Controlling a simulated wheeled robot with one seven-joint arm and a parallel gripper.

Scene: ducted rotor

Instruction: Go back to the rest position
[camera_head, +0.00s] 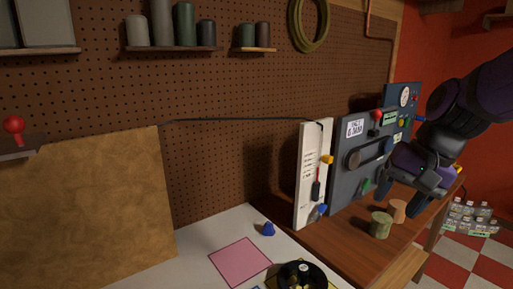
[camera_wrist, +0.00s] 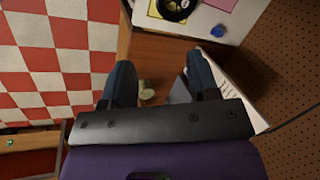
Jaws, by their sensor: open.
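My gripper (camera_head: 396,202) is at the right of the head view, in front of the dark control panel (camera_head: 345,185) and above the wooden bench top. In the wrist view its two dark blue fingers (camera_wrist: 158,72) stand wide apart with nothing held between them. A green cylinder (camera_head: 380,226) and a tan spool-shaped piece (camera_head: 398,211) stand on the wood below it. The green cylinder (camera_wrist: 147,91) also shows between the fingers in the wrist view. The black ducted rotor (camera_head: 302,276) lies at the bottom edge of the head view, partly cut off.
A white board (camera_head: 309,190) with coloured knobs stands left of the panel. A blue piece (camera_head: 268,229) and a pink sheet (camera_head: 240,262) lie on the pale table. A brown board (camera_head: 90,205) stands at the left. Several bottles (camera_head: 470,217) stand at the far right.

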